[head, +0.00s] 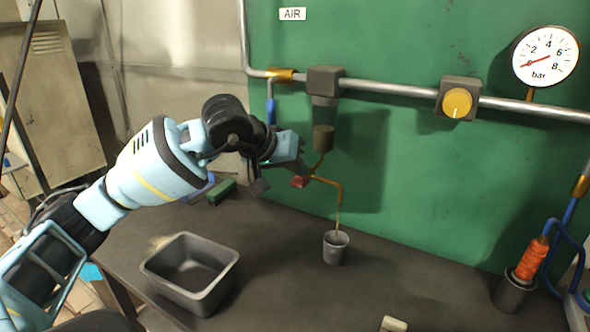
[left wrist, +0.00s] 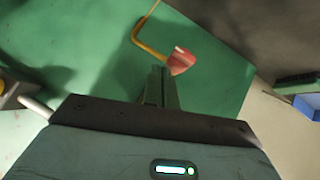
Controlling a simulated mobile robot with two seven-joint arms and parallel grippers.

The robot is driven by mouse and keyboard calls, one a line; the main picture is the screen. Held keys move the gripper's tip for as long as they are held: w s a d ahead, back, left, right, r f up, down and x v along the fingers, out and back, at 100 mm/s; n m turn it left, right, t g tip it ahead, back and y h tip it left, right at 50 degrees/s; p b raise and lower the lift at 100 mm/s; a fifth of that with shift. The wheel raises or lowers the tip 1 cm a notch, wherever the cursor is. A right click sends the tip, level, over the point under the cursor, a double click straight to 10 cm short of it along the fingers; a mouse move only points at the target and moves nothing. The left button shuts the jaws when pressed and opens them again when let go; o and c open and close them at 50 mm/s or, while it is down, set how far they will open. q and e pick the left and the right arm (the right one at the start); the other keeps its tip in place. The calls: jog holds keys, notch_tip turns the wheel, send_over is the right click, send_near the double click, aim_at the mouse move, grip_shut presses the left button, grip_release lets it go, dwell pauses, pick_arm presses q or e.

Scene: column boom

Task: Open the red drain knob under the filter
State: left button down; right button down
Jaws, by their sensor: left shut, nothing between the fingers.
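The red drain knob (head: 299,181) sits at the left end of a brass drain tube below the dark filter bowl (head: 323,138). It also shows in the left wrist view (left wrist: 181,62), just beyond my fingertips and slightly right of them. My left gripper (head: 297,167) is shut and empty, close above and left of the knob. Its closed fingers show in the left wrist view (left wrist: 160,85); I cannot tell whether they touch the knob. The brass tube (head: 336,186) bends down over a grey cup (head: 335,248), with a thin brownish line running into the cup.
A grey bin (head: 156,274), a green brush-like block (head: 221,192) and a holder with an orange coil (head: 531,260) stand on the dark bench.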

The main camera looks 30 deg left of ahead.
jog(key=shift+w, duration=0.15)
